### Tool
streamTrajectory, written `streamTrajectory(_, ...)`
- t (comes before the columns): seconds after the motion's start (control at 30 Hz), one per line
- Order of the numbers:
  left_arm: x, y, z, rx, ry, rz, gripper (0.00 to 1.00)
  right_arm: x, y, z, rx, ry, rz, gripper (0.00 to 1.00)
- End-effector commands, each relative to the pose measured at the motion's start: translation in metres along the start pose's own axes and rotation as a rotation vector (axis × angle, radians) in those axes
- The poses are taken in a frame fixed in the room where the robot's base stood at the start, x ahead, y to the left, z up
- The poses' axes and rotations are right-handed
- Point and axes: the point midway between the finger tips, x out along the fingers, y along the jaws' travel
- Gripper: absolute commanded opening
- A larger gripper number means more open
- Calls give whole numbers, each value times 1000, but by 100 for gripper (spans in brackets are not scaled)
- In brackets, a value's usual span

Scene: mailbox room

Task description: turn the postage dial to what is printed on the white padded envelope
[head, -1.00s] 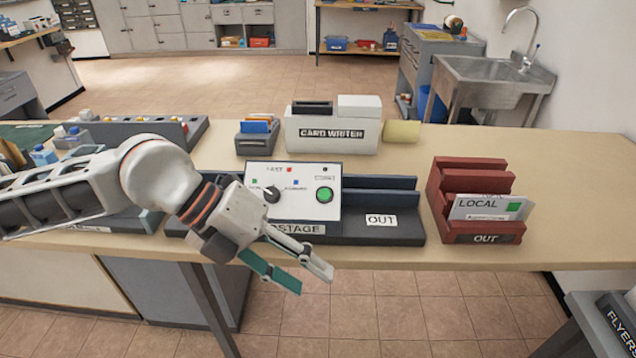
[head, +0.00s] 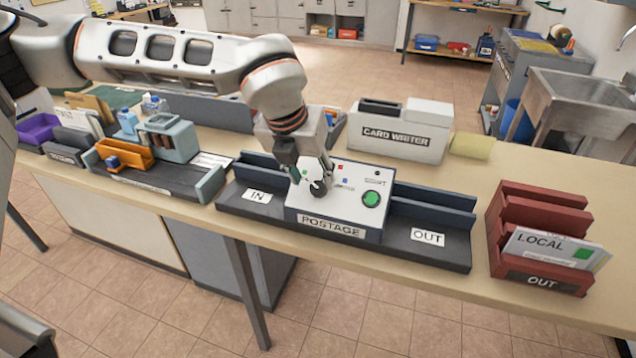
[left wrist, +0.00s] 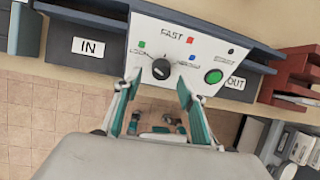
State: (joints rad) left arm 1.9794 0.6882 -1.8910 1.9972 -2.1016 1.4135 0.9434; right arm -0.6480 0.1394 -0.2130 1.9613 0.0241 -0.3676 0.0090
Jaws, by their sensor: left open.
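The postage machine (head: 330,229) has a white sloping panel with a black dial (left wrist: 160,69). Around the dial are green, red and blue marks; the red one reads FAST, and the smaller labels are blurred. I cannot tell surely where the dial points. My left gripper (head: 309,185) is over the panel, and in the left wrist view its open fingers (left wrist: 159,82) straddle the dial's near side; contact is unclear. A white item (head: 550,247) marked LOCAL with a green square stands in the red OUT rack; I cannot tell whether it is the padded envelope.
A round green button (head: 371,199) is right of the dial. The IN tray (head: 257,197) and OUT tray (head: 428,238) flank the machine. A card writer (head: 400,133) stands behind it. A grey device (head: 167,138) and orange holder (head: 124,153) are at left.

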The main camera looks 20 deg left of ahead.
Motion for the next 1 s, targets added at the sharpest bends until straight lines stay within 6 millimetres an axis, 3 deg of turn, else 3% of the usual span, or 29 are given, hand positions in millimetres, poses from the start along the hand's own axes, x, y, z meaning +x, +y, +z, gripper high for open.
streamTrajectory(0.23, 29, 0, -1, 1, 2, -1, 41, -1, 0, -2, 0, 3, 0, 0)
streamTrajectory(0.57, 34, 0, 0, 0, 1, -1, 41, -1, 0, -2, 0, 2, 0, 0)
streamTrajectory(0.6, 34, 0, 0, 0, 1, -1, 38, -1, 0, -2, 0, 2, 0, 0)
streamTrajectory(0.73, 34, 0, 0, 1, 1, -1, 4, -1, 0, -2, 0, 2, 0, 0)
streamTrajectory(1.0, 34, 0, 0, 9, 2, 1, 2, 0, 0, 0, 0, 0, 0, 0)
